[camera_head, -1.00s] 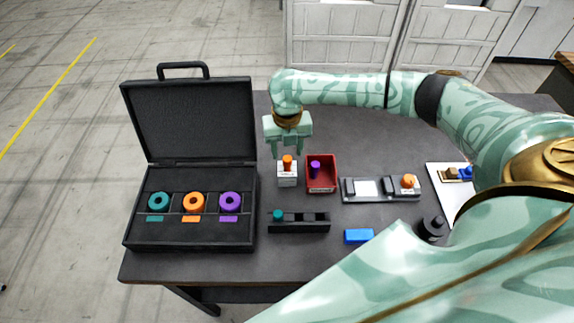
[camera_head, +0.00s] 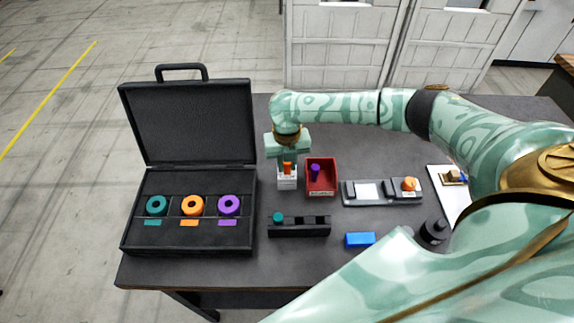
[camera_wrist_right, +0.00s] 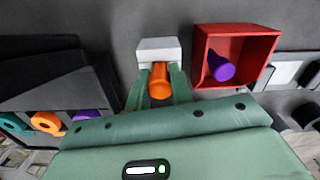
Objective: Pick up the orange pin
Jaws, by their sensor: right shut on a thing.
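The orange pin (camera_head: 287,167) stands in a small white block (camera_head: 287,183) on the dark table, just left of the red bin. My right gripper (camera_head: 287,164) has come down from above and is shut on the pin. In the right wrist view, the orange pin (camera_wrist_right: 160,82) lies between the two green fingers (camera_wrist_right: 159,85), with the white block (camera_wrist_right: 158,50) at their tips. Whether the pin is still seated in the block is hard to tell. My left gripper is not in view.
A red bin (camera_head: 321,190) with a purple pin (camera_head: 315,174) stands close on the right. An open black case (camera_head: 187,240) with teal, orange and purple rings is at left. A black rack (camera_head: 299,230) with a teal pin and a blue block (camera_head: 360,240) lie in front.

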